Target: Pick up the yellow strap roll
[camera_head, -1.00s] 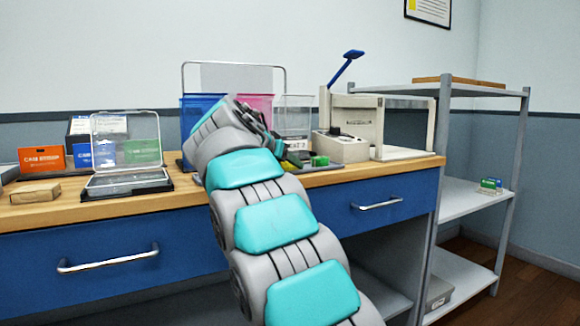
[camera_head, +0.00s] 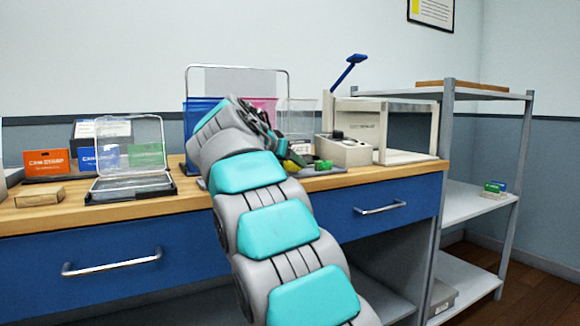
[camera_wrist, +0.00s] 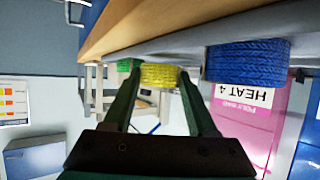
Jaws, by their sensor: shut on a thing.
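The yellow strap roll (camera_wrist: 160,76) sits between the two fingers of my gripper (camera_wrist: 159,80) in the wrist view, at their tips. The gripper is shut on it. A blue strap roll (camera_wrist: 247,62) is to the right, and a green strap roll (camera_wrist: 127,65) is close on the left, partly behind a finger. In the head view my gripper (camera_head: 268,128) is at the back of the bench, mostly behind my own arm. A bit of yellow (camera_head: 293,158) shows just past it, with green pieces (camera_head: 322,165) to its right.
The wooden bench top (camera_head: 90,210) holds an open clear case (camera_head: 130,160), a cardboard box (camera_head: 40,195) and coloured cartons at left. Blue and pink bins stand behind my arm. A beige press (camera_head: 345,150) with a blue lever is at right, near a grey shelf (camera_head: 470,205).

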